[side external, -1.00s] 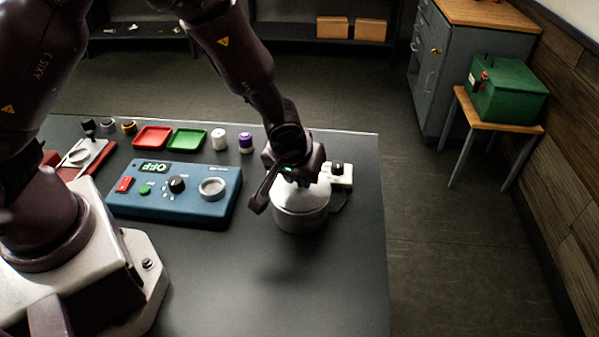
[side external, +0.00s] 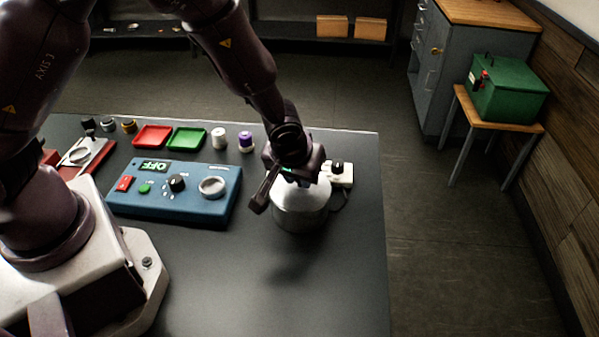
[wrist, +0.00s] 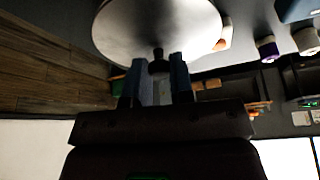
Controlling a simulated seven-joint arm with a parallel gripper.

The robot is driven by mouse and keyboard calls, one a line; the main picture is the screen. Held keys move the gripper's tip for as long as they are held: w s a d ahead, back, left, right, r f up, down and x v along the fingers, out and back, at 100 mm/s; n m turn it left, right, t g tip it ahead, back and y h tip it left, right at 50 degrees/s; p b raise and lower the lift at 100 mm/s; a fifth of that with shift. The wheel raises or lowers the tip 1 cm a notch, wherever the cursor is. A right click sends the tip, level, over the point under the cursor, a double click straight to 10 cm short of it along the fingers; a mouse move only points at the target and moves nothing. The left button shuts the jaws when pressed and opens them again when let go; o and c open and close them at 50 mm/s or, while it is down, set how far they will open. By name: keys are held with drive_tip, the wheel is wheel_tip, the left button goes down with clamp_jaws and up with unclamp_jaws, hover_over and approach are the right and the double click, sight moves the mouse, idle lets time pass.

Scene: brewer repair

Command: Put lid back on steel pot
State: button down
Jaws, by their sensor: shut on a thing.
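The steel pot (side external: 301,216) stands on the dark table, right of the blue brewer unit. The silver domed lid (side external: 311,190) is at the pot's top, partly hidden by my gripper; I cannot tell whether it is fully seated. In the wrist view the lid (wrist: 150,25) fills the top as a pale disc, with its black knob (wrist: 158,66) between the fingers. My gripper (side external: 295,178) is above the pot and shut on the lid's knob; its fingers (wrist: 156,84) also show in the wrist view.
The blue unit (side external: 205,207) with an OFF display is left of the pot. A white power socket (side external: 343,181) is close behind the pot's right side. Red (side external: 153,136) and green trays (side external: 187,139) and small jars sit further back. The table front is clear.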

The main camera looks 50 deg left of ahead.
drive_tip(key=shift+c, duration=2.2)
unclamp_jaws()
drive_tip(key=shift+r, duration=3.5)
clamp_jaws()
